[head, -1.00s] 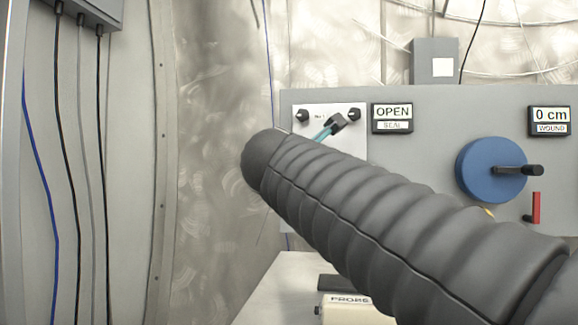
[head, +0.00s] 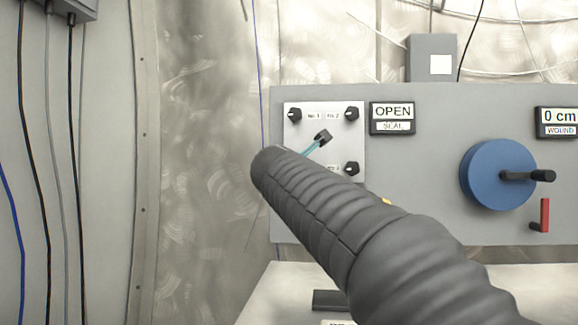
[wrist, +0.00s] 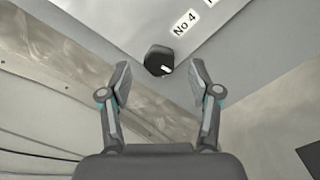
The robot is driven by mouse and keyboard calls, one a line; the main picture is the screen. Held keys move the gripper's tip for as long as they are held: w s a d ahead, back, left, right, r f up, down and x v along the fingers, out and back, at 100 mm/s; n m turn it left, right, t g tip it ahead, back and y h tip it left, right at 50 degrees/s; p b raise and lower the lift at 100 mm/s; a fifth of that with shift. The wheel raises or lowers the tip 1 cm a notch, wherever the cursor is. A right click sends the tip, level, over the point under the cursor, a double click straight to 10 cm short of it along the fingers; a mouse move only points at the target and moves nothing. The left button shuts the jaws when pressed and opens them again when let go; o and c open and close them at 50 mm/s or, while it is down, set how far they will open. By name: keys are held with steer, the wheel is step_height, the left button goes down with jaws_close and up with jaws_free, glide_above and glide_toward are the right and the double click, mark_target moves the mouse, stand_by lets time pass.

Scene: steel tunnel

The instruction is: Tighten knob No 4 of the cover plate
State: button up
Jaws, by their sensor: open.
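The light cover plate (head: 300,138) is fixed to the grey panel. Dark knobs No 1 (head: 294,115) and No 2 (head: 351,114) sit at its top corners, and another knob (head: 351,168) sits at lower right, its label partly hidden. Knob No 4 (wrist: 157,60) is hidden behind my arm in the head view. In the wrist view it is a dark knob with a white pointer mark, by its "No 4" label. My gripper (wrist: 159,77) is open and empty, its fingertips on either side of and slightly below the knob in the picture, apparently not touching it.
Right of the plate are an OPEN/SEAL sign (head: 392,118), a blue wheel with a crank (head: 490,185), a red lever (head: 545,214) and a "0 cm" display (head: 556,122). A pale table (head: 275,300) stands below. Cables hang at left.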

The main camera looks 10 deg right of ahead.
steer(key=shift+x, duration=1.75)
steer(key=c, duration=1.2)
